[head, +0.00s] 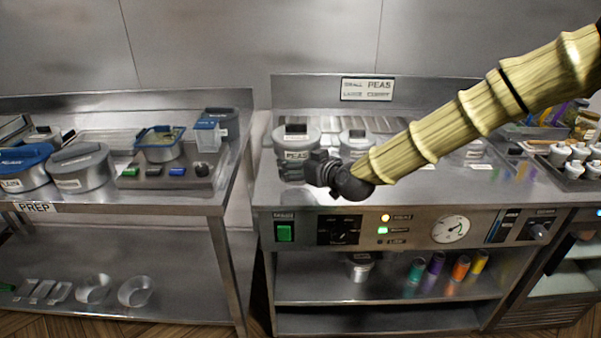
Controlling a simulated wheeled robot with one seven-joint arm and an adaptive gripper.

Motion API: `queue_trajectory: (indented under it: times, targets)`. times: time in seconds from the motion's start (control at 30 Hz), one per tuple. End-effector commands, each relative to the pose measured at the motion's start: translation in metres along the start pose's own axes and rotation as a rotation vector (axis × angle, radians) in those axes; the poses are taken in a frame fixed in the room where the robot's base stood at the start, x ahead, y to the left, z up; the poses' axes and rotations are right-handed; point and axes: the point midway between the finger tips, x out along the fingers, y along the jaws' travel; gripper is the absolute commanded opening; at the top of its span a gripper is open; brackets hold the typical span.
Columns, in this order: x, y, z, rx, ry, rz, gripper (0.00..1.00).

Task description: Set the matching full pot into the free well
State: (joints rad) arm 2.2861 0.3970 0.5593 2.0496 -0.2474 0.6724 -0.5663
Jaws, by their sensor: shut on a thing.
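A grey lidded pot labelled PEAS (296,140) is at the left end of the range top, with a dark knob on its lid. My gripper (312,168) is at the front right of this pot's lower part, shut on it. The fingers and wrist hide part of the pot, and I cannot tell whether its base is lifted or resting. A second lidded pot (355,138) stands just right of it, partly behind my arm. No open well shows clearly; my arm covers much of the range top.
The range front (365,229) has a green switch, knobs, lamps and a dial. The prep table (100,203) at left holds pots, a blue-rimmed container and a tray. Small lidded jars (578,155) stand at right. A lower shelf holds a pot (359,266) and coloured cylinders.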

Motion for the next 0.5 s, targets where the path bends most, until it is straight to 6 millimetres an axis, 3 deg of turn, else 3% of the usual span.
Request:
queue_trajectory:
  times: [0.07,0.5]
  targets:
    - [0.004,0.006,-0.003,0.000,0.004,0.002,0.33]
    - [0.013,0.004,0.030,0.000,0.003,0.000,0.33]
